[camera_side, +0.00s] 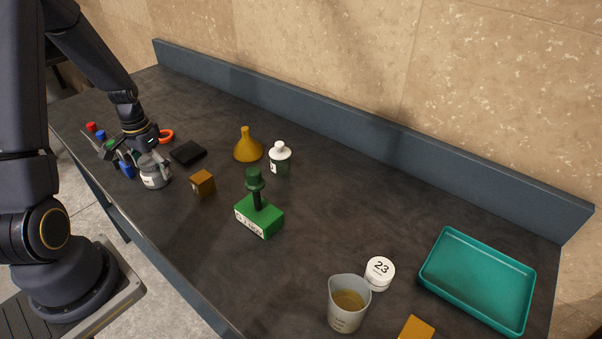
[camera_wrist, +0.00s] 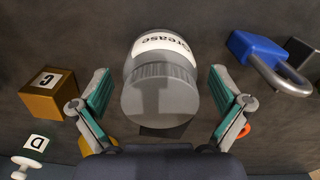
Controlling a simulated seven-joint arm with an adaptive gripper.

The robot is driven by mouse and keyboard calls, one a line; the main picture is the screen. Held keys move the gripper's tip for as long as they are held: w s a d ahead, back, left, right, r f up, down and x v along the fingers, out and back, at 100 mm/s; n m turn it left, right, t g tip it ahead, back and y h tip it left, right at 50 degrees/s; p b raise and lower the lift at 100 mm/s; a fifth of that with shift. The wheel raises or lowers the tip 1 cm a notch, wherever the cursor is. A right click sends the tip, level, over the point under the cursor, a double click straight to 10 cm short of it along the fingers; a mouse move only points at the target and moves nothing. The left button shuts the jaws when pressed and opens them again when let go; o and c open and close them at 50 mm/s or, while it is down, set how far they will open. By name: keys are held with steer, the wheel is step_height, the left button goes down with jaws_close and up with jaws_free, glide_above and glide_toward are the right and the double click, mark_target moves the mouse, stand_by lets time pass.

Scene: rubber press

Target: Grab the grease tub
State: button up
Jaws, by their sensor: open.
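The grease tub (camera_wrist: 160,92) is a grey tub with a ribbed grey lid and a white label reading "Grease". In the wrist view it sits between the two teal-padded fingers of my gripper (camera_wrist: 158,100), with a visible gap on each side. In the side view the tub (camera_side: 155,178) stands upright on the dark bench at the left, and my gripper (camera_side: 150,160) is over it from above. The gripper is open. The fingers partly hide the tub's upper part in the side view.
A brown block (camera_side: 203,183) marked C (camera_wrist: 48,92) and a blue padlock (camera_wrist: 265,62) flank the tub. Beyond are a black pad (camera_side: 188,153), yellow funnel (camera_side: 247,147), white-capped bottle (camera_side: 280,160) and green stamp (camera_side: 259,217). A teal tray (camera_side: 478,279) lies far right.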

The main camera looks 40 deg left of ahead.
steer(key=shift+f, duration=0.35)
steer(key=shift+c, duration=0.4)
steer(key=c, duration=1.4)
steer(key=shift+r, duration=0.15)
